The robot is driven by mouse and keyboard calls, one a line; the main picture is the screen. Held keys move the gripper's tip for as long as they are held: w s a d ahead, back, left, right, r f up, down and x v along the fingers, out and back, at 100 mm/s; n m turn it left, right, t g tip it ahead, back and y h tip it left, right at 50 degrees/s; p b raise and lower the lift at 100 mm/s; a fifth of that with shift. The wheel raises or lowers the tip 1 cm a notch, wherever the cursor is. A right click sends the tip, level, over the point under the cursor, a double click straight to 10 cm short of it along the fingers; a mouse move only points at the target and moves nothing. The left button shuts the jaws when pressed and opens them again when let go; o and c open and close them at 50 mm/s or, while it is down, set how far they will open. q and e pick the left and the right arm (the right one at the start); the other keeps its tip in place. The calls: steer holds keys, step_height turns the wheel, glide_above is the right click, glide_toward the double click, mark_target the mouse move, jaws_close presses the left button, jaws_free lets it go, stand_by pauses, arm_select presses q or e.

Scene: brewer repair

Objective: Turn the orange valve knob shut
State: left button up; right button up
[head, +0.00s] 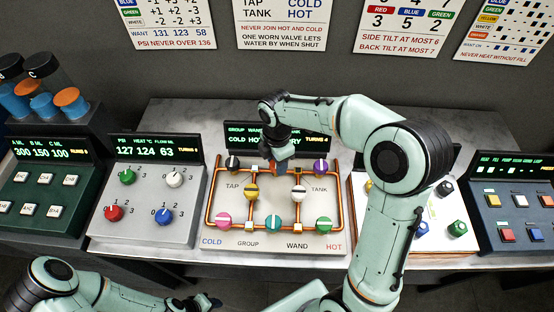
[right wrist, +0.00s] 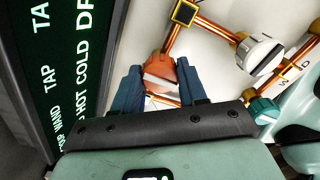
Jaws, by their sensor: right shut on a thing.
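The orange valve knob (right wrist: 158,71) sits between the two blue fingers of my right gripper (right wrist: 160,92) in the right wrist view. The fingers are shut on it. In the head view my right gripper (head: 277,160) reaches down to the top middle of the valve board (head: 322,240), and the knob is mostly hidden under it. The left gripper (head: 205,302) shows only partly at the bottom edge of the head view, away from the board; whether it is open is unclear.
Near the held knob are a black knob (head: 233,163), a purple knob (head: 320,167), a yellow knob (head: 251,193) and a white knob (head: 298,192), joined by copper pipes. A display (head: 240,133) stands close behind. My right arm covers part of the white panel to the right.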

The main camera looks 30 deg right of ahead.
stand_by(0.5)
steer(key=o, duration=1.1)
steer(key=shift+c, duration=0.2)
step_height(320, 180, up, 8)
steer(key=shift+f+p, duration=0.25)
steer(key=shift+p, duration=0.1)
